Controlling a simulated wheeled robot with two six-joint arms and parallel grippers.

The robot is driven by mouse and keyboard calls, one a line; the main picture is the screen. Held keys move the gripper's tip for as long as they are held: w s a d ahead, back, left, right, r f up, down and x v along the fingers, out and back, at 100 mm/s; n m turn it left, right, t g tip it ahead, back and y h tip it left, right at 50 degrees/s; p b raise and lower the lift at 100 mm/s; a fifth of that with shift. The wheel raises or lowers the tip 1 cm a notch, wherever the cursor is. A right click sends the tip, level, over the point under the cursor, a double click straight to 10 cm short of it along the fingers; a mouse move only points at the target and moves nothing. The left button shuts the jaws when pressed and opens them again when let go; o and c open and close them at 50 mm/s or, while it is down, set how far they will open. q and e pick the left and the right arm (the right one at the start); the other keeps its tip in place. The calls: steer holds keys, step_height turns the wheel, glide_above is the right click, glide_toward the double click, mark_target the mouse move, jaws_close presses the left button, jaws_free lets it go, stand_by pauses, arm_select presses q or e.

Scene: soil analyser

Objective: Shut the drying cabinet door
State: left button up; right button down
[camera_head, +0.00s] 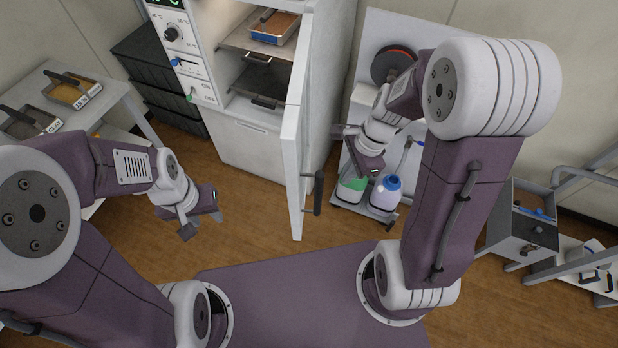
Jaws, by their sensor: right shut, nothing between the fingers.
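The drying cabinet (240,148) stands at the upper middle, its interior exposed. Its white door (294,165) is swung wide open, hinged on the cabinet's right side and projecting toward me, seen nearly edge-on. The dark bar handle (318,193) is on the door's right-hand, outer face. My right gripper (345,134) is shut and empty, to the right of the door and apart from it in the picture. My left gripper (203,226) hangs over the floor left of the door; its finger gap is unclear.
An upper shelf in the cabinet holds a tray of soil (274,28). A side table with trays (72,92) is at left. Bottles (386,192) stand on a low cart right of the door. A grey drawer unit (520,215) is farther right. Floor left of the door is clear.

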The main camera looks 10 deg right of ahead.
steer(key=d+r+m+p, duration=0.2)
steer(key=d+r+p, duration=0.1)
arm_select(q)
step_height(320, 180, up, 4)
steer(key=shift+s+a+b, duration=0.15)
steer(key=shift+b, duration=0.75)
arm_select(e)
steer(key=a+f, duration=0.6)
steer(key=f, duration=0.3)
steer(key=shift+w+a, duration=0.35)
steer(key=shift+a, duration=0.05)
